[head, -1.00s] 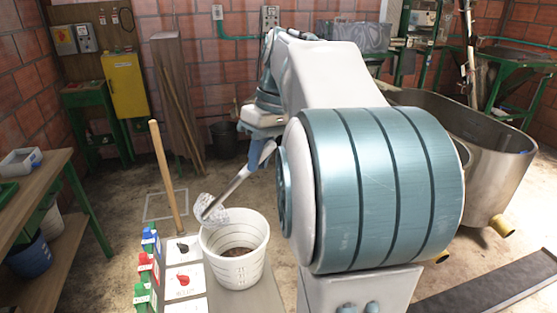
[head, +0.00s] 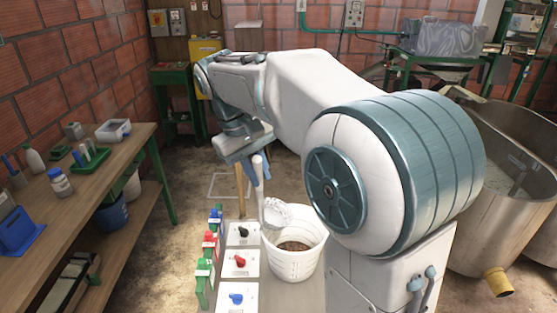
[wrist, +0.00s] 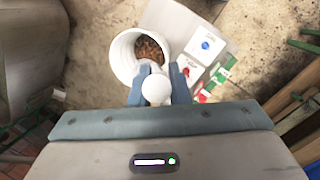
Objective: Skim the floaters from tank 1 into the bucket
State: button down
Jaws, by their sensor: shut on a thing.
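My gripper (head: 258,168) is shut on the white handle of the skimmer (head: 279,213). The skimmer's pale mesh head hangs at the far left rim of the white bucket (head: 293,265), overlapping its opening; contact with the rim is unclear. Brown floaters (head: 295,246) lie inside the bucket. In the wrist view, the handle end (wrist: 155,88) shows between my blue fingers, with the bucket rim (wrist: 121,60) beyond. A metal tank (head: 475,225) with grey liquid stands at the right; I cannot tell whether it is tank 1. Whether the skimmer holds anything is unclear.
The bucket stands on a grey board beside cards with black, red and blue pieces (head: 236,298) and coloured blocks (head: 204,278). A wooden bench (head: 95,185) with bottles and trays runs along the left. A wooden pole stands behind the cards. Floor beyond is clear.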

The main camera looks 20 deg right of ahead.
jog(key=w+a+f+g+h+p, duration=0.1)
jog(key=w+a+f+h+p, duration=0.1)
jog(key=a, duration=0.6)
jog(key=shift+w+a+f+h+p, duration=0.2)
jog(key=shift+a+f+h+p, duration=0.25)
jog(key=shift+f+h, duration=0.7)
jog(key=shift+d+f+y, duration=0.15)
jog(key=shift+f+y, duration=0.05)
jog(key=shift+y, duration=0.05)
